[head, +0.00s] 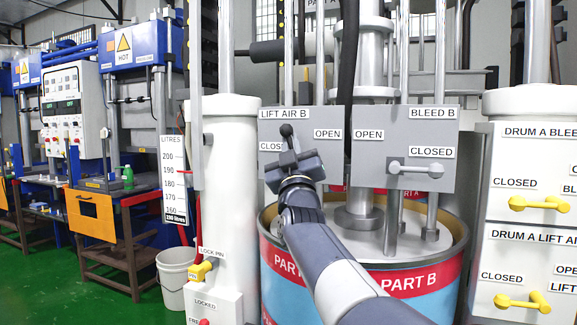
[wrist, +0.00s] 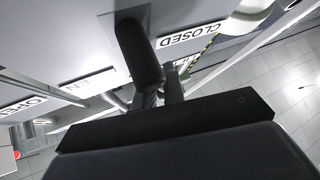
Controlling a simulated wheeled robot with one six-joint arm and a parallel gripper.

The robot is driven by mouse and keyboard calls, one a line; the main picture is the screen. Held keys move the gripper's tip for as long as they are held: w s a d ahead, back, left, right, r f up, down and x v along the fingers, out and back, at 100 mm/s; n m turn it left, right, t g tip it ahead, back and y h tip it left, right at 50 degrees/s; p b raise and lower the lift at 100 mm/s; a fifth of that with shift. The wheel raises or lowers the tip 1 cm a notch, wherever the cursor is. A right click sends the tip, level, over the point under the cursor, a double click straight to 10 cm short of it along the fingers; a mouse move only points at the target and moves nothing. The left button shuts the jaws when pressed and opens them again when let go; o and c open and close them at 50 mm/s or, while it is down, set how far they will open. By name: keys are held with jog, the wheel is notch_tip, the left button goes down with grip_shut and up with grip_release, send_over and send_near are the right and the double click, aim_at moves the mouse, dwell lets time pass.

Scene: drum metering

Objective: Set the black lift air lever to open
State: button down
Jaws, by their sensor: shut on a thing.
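The black lift air lever (head: 286,130) is on the grey panel marked LIFT AIR B (head: 302,116). Its dark rounded end shows just above my gripper (head: 296,160), and the rest is hidden behind the jaws. The CLOSED label (head: 267,147) is to its left, partly covered, and the OPEN label (head: 328,134) is to its right. In the wrist view the black lever (wrist: 138,50) stands out from the panel and runs down to my gripper (wrist: 160,97), which is shut on it.
To the right, the BLEED B panel (head: 432,115) carries a grey lever (head: 417,169) below its CLOSED label. Yellow levers (head: 538,204) are on the white cabinet at far right. A drum (head: 415,280) stands below the panels, and a white column (head: 229,180) stands at left.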

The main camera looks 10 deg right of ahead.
jog(key=shift+s+d+r+m+g+h+b, duration=0.15)
jog(key=shift+s+m+h+b, duration=0.05)
jog(key=shift+m+h, duration=1.2)
jog(key=shift+s+d+r+m+g+h+b, duration=0.1)
jog(key=shift+s+d+r+m+h+b, duration=0.1)
jog(key=shift+m+h, duration=1.15)
jog(key=shift+s+d+r+m+g+h+b, duration=0.1)
jog(key=shift+s+d+m+g+h+b, duration=0.1)
jog(key=shift+m+h, duration=1.15)
jog(key=shift+m, duration=0.4)
jog(key=c, duration=1.5)
grip_release()
jog(key=shift+s, duration=0.1)
jog(key=shift+f, duration=0.1)
jog(key=b+v, duration=0.1)
jog(key=v, duration=0.9)
jog(key=shift+s+a+f, duration=0.2)
jog(key=shift+f, duration=0.05)
jog(key=shift+w+r, duration=0.1)
